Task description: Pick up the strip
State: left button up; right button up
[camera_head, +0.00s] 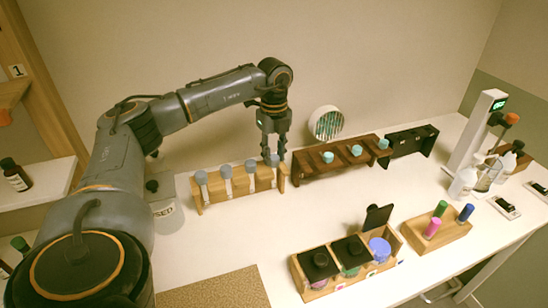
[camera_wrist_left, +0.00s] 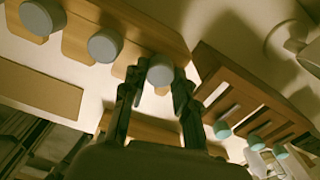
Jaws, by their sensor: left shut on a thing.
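A light wooden rack (camera_head: 197,198) stands on the white table, left of centre in the head view, holding a row of several pale strips with round grey tops. My left gripper (camera_head: 274,159) points down over the right end of this row. It is shut on the rightmost strip. In the left wrist view that strip's grey top (camera_wrist_left: 160,70) sits between the two fingers of the left gripper (camera_wrist_left: 155,92). Other grey tops (camera_wrist_left: 105,45) are beside it. The strip looks still upright in the rack; its lower part is hard to see. My right gripper is not in view.
A dark brown rack (camera_head: 308,172) with teal-capped items stands close on the right, and a black rack (camera_head: 412,140) beyond it. A wooden box (camera_head: 318,292) with dark-lidded jars and a block (camera_head: 458,231) with coloured pieces stand nearer. The table between them is clear.

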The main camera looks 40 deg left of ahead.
pick_arm(q)
notch_tip(320, 180, up, 18)
dwell(0.6)
dwell(1.6)
